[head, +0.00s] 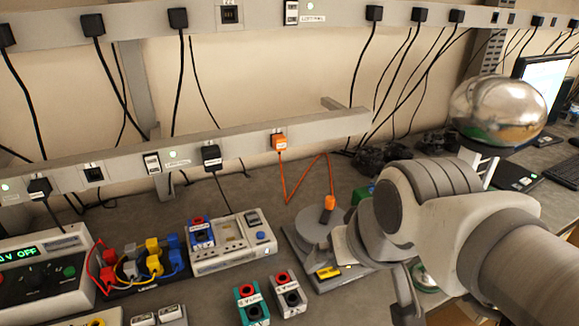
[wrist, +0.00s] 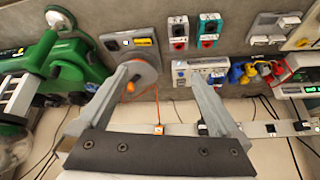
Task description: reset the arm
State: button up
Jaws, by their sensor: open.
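In the head view my arm (head: 500,225) reaches in from the right, bent over the workbench (head: 240,302). The gripper end hangs beside the grey device with a round disc (head: 312,222), partly covering it. I cannot tell whether it touches that device.
An orange plug (head: 279,142) hangs its cord from the lower rail (head: 235,145) to the disc. A green machine (wrist: 65,65) is close at left in the wrist view.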

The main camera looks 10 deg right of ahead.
jog(key=shift+s+d+r, duration=0.1)
jog(key=shift+s+d, duration=0.2)
jog(key=shift+s, duration=0.2)
jog(key=shift+s+d, duration=0.25)
jog(key=shift+s, duration=0.25)
jog(key=shift+c, duration=0.2)
dwell(1.1)
